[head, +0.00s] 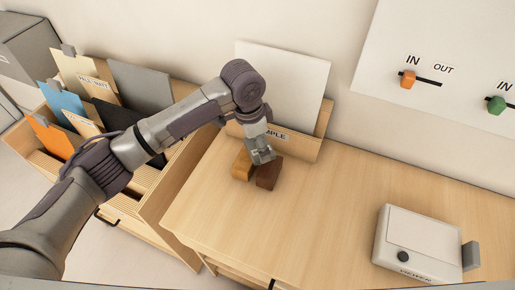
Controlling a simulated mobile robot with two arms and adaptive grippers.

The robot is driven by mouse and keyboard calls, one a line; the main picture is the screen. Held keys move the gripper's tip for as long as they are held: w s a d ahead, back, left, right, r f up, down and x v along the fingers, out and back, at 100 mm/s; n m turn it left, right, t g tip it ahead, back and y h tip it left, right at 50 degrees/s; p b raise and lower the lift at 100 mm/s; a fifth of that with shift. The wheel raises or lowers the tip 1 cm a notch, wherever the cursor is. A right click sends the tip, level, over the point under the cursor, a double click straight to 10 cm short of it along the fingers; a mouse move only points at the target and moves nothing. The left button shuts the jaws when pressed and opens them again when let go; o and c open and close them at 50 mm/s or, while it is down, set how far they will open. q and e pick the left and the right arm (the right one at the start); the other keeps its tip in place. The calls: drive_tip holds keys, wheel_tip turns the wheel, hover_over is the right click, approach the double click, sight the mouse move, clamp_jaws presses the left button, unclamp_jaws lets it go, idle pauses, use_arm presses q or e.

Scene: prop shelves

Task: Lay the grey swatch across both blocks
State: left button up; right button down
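A light brown block (241,165) and a dark brown block (268,174) stand close side by side on the wooden counter. My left gripper (262,157) points down over the blocks, close to their tops. Whether it touches either block, or is open or shut, I cannot tell. A flat grey panel (142,86), which looks like the grey swatch, stands upright among other panels in the wooden bin at left. My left arm passes in front of part of the bin. My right gripper is not in view.
A wooden holder (304,147) with a white board (284,85) stands behind the blocks; its label is partly hidden. Blue (66,103) and orange (55,139) panels stand in the bin. A white device (417,245) sits at right. The counter between is clear.

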sight(257, 151)
use_arm(q)
wheel_tip(257, 151, down, 3)
drive_tip(key=shift+r+p, duration=0.2)
drive_tip(key=shift+p, duration=0.1)
drive_tip(key=shift+f, duration=0.4)
drive_tip(key=shift+f, duration=0.2)
drive_tip(key=shift+f, duration=0.25)
drive_tip(key=o, duration=0.8)
drive_tip(key=shift+c, duration=0.2)
drive_tip(key=r, duration=0.4)
drive_tip(key=a+r+b, duration=0.1)
drive_tip(key=r, duration=0.8)
drive_tip(key=shift+s+a+b, duration=0.3)
drive_tip(key=shift+s+a, duration=0.05)
drive_tip(key=shift+s, duration=0.05)
drive_tip(key=shift+f, duration=0.15)
